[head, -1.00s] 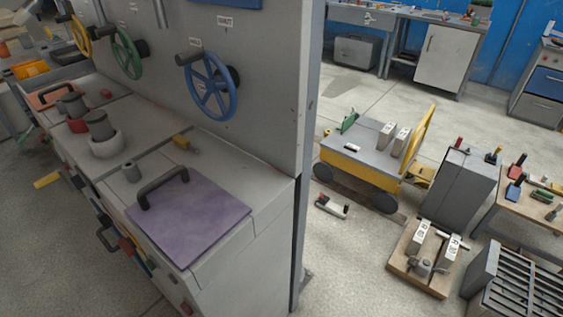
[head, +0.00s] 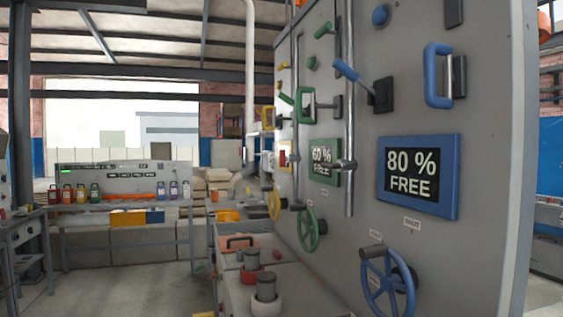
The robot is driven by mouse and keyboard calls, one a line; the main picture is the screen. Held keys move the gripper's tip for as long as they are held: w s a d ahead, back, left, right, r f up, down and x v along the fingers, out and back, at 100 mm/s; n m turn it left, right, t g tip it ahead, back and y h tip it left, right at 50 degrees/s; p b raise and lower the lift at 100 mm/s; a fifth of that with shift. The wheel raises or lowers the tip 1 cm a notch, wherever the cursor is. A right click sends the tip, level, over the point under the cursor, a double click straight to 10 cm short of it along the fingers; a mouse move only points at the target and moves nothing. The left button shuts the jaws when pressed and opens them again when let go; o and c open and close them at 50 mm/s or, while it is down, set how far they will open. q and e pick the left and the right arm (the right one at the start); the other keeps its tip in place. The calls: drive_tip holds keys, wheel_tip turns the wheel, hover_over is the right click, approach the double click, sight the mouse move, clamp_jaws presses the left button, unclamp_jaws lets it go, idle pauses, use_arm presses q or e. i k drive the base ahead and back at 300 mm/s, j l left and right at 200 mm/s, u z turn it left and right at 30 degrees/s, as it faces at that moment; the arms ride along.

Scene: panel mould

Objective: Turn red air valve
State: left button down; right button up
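I cannot make out a clear red air valve in the head view. A tall grey panel (head: 450,255) fills the right side. It carries a blue handwheel (head: 386,285), a green handwheel (head: 308,230) and a yellow handwheel (head: 274,205). A small red part (head: 283,158) shows near the panel's far edge, too small to identify. A grey cylinder with a red collar (head: 251,279) stands on the console below. Neither of my grippers is in view.
A blue-framed display (head: 418,176) reads 80 % FREE; a green-framed one (head: 324,161) reads 60 % FREE. A bench (head: 120,214) at left holds several coloured lock-like items. Open floor (head: 120,285) lies between bench and console.

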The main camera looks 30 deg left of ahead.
sight(283, 157)
drive_tip(key=j, duration=0.4)
drive_tip(key=i+j, duration=0.1)
drive_tip(key=j, duration=0.65)
drive_tip(key=i+j+z, duration=0.1)
drive_tip(key=j, duration=0.65)
drive_tip(key=i+j+z, duration=0.1)
drive_tip(key=j, duration=0.65)
